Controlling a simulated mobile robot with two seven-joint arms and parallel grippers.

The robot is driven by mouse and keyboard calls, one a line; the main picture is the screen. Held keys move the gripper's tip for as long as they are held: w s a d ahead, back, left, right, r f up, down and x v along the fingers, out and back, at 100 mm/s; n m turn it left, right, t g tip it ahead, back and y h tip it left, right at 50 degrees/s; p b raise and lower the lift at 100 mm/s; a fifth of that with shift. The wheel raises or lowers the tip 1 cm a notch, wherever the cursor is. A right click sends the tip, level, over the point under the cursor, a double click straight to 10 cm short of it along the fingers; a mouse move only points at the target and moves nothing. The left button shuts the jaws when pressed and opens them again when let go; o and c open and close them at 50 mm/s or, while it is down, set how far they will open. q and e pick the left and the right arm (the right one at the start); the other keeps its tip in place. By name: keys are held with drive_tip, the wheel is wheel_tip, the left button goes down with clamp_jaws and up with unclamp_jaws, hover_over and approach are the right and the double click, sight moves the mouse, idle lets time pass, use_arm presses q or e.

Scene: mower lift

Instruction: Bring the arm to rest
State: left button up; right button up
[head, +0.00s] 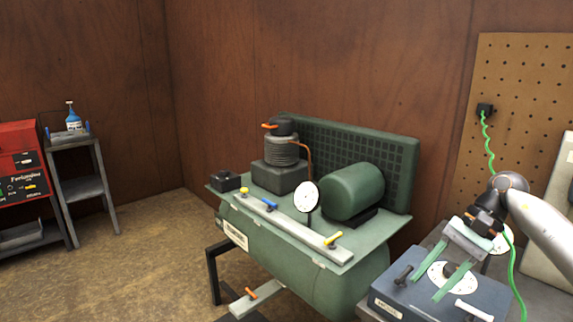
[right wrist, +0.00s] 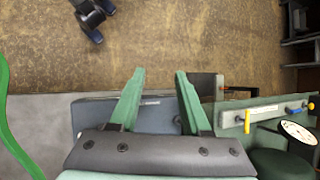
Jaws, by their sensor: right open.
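My right arm comes in from the right in the head view. My right gripper (head: 426,289) has two green fingers that stand apart with nothing between them. It is over a blue-grey box (head: 388,293) with a white dial and levers, and hides part of its top. In the right wrist view the open fingers (right wrist: 160,72) point out past the box (right wrist: 90,112) toward the brown floor. I cannot tell whether they touch the box. My left gripper is in no view.
A green compressor (head: 290,262) with a gauge (head: 306,197) and colored valves stands left of the box. A green cable (head: 490,150) hangs from a pegboard (head: 530,85) near my right arm. A red cabinet (head: 22,160) and a small shelf stand (head: 85,187) are far left.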

drive_tip(key=s+a+f+m+t+y+p, duration=0.15)
drive_tip(key=a+m+t+y, duration=0.35)
drive_tip(key=a+m, duration=0.65)
drive_tip(key=s+a+f+m+t+y+p, duration=0.1)
drive_tip(key=a+f+m+t+y+p, duration=0.15)
drive_tip(key=a+m+y, duration=0.65)
drive_tip(key=s+d+f+m+t+h+p, duration=0.15)
drive_tip(key=f+m+t+h, duration=0.45)
drive_tip(key=m, duration=0.8)
drive_tip(key=s+d+f+m+t+h, duration=0.3)
drive_tip(key=f+m+h, duration=0.45)
drive_tip(key=m, duration=0.65)
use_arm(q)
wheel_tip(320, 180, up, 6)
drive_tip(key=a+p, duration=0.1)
use_arm(e)
drive_tip(key=s+d+f+m+g+h, duration=0.2)
drive_tip(key=s+f+m, duration=0.3)
drive_tip(key=s, duration=0.3)
drive_tip(key=s+d+f+m+g+h, duration=0.2)
drive_tip(key=s+f+m+g+h, duration=0.1)
drive_tip(key=s+f+m, duration=0.3)
drive_tip(key=shift+s+g, duration=0.55)
drive_tip(key=shift+s, duration=0.4)
